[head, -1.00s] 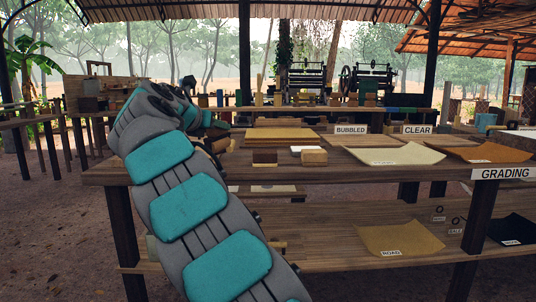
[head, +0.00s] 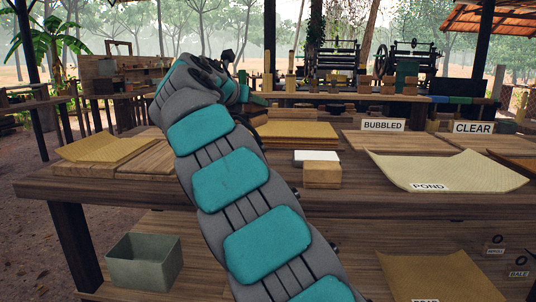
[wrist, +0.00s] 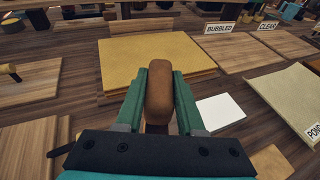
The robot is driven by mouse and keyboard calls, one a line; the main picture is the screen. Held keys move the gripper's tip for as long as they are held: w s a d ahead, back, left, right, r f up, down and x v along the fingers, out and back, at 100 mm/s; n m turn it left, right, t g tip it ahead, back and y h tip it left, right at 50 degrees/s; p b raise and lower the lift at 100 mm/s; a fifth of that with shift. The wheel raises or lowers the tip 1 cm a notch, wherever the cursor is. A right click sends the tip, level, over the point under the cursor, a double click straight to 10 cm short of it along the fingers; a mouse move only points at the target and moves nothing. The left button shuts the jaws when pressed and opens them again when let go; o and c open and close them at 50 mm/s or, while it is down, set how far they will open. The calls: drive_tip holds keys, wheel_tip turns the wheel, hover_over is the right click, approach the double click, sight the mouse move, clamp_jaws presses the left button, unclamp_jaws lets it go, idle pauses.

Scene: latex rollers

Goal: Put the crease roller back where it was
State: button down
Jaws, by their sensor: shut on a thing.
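In the wrist view my gripper (wrist: 159,88) has its two green fingers shut on a brown, rounded wooden piece (wrist: 158,102). It looks like the handle of the crease roller; the rest of it is hidden behind the fingers and palm. It is held over the table (wrist: 85,120), just in front of a stack of yellow sheets (wrist: 150,55). The stack also shows in the head view (head: 297,131), right of my arm. In the head view my gripper and the held piece are hidden behind my arm.
A white block (wrist: 221,113) and a tan wooden block (head: 322,174) stand right of my gripper. A pale sheet tagged POND (head: 440,170) lies farther right, near the BUBBLED sign (head: 383,125) and CLEAR sign (head: 473,127). A green-grey bin (head: 145,262) sits below.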

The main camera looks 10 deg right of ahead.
drive_tip(key=shift+w+d+f, duration=0.15)
drive_tip(key=shift+f, duration=0.1)
wheel_tip(320, 180, down, 10)
drive_tip(key=shift+r+b, duration=0.2)
drive_tip(key=shift+b, duration=0.85)
drive_tip(key=c, duration=0.5)
unclamp_jaws()
drive_tip(key=shift+r, duration=0.1)
drive_tip(key=v, duration=1.2)
